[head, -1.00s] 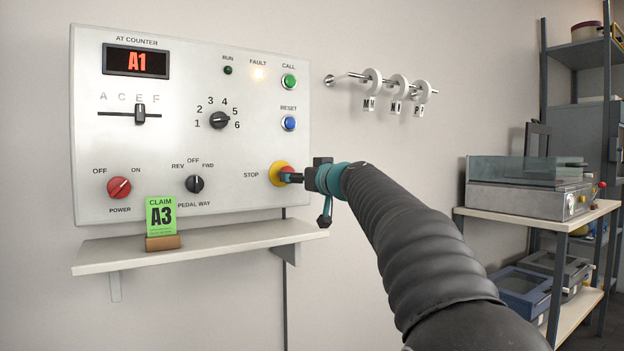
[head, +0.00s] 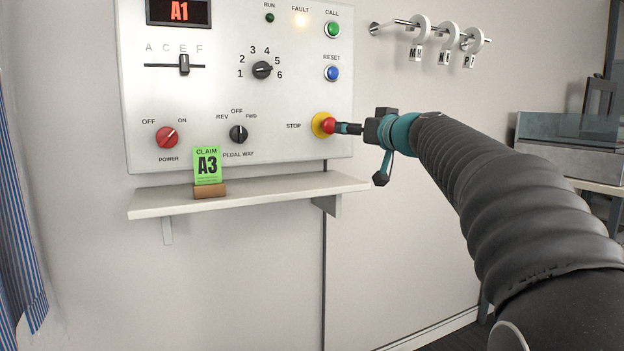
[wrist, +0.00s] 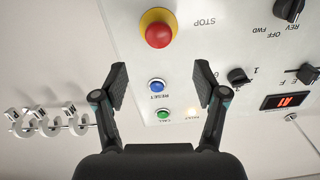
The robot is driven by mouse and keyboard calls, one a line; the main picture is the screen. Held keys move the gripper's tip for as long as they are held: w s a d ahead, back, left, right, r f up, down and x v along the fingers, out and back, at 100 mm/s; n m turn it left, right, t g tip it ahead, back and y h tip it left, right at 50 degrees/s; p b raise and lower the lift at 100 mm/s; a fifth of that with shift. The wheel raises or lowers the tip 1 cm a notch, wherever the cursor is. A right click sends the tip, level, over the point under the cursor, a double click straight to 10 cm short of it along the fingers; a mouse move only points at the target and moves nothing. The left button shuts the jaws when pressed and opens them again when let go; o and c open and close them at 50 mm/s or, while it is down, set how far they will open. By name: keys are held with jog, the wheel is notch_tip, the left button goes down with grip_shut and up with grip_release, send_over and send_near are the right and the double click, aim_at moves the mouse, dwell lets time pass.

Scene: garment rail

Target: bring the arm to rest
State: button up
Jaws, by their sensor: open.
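My gripper (head: 350,128) shows side-on in the head view, with my arm reaching in from the lower right. Its fingertips are close to the red STOP button (head: 328,125) on its yellow base; I cannot tell from this view whether they touch. In the wrist view, which is upside down, my gripper (wrist: 159,80) has its two fingers wide apart with nothing between them. The STOP button (wrist: 158,35) lies beyond the fingertips there, and the blue RESET button (wrist: 156,85) shows between the fingers.
The white control panel (head: 200,90) shows A1, with its FAULT lamp (head: 300,19) lit. A shelf (head: 270,190) below holds a green A3 claim card (head: 207,165). A rail with ring tags (head: 443,40) is upper right. Striped cloth (head: 18,230) hangs at left; a bench (head: 595,185) stands at right.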

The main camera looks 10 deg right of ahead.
jog(key=s+a+f+m+g+h, duration=0.15)
jog(key=s+f+g, duration=0.3)
jog(key=f, duration=0.75)
jog(key=s+a+f+m+g, duration=0.1)
jog(key=s+f+m+g, duration=0.2)
jog(key=s+f, duration=0.55)
jog(key=s+f+g+h, duration=0.1)
jog(key=s+f, duration=0.4)
jog(key=s, duration=0.4)
jog(key=s+a+f+n+g+h+p, duration=0.1)
jog(key=s+f, duration=0.5)
jog(key=s, duration=0.3)
jog(key=s+f+n+g+h, duration=0.1)
jog(key=s+f+g+h, duration=0.1)
jog(key=s+f, duration=0.4)
jog(key=shift+s+a+p, duration=0.2)
jog(key=shift+s+p, duration=0.15)
jog(key=shift+s, duration=1.5)
